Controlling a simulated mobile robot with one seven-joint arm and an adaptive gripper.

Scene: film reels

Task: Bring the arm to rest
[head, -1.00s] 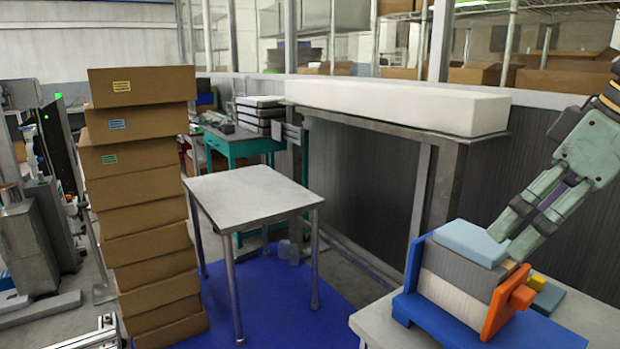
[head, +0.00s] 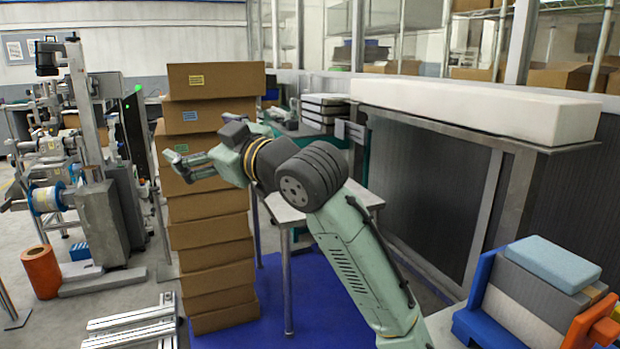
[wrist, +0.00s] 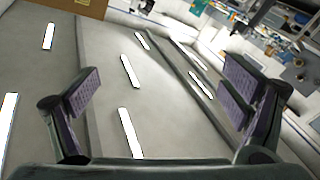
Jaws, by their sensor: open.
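My gripper (head: 183,162) shows in the head view in front of the stack of brown boxes, near its upper part, pointing left. The arm reaches up from the lower right and bends at a dark joint. In the wrist view my gripper (wrist: 165,95) has its two purple-padded fingers wide apart with nothing between them. I cannot tell in the head view whether the gripper touches the boxes.
The brown box stack (head: 208,255) stands behind the gripper. A metal table (head: 370,198) is partly hidden by my arm. A blue holder (head: 478,325) with a light blue block (head: 553,262) sits at lower right. Machinery and an orange cylinder (head: 41,271) are at left.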

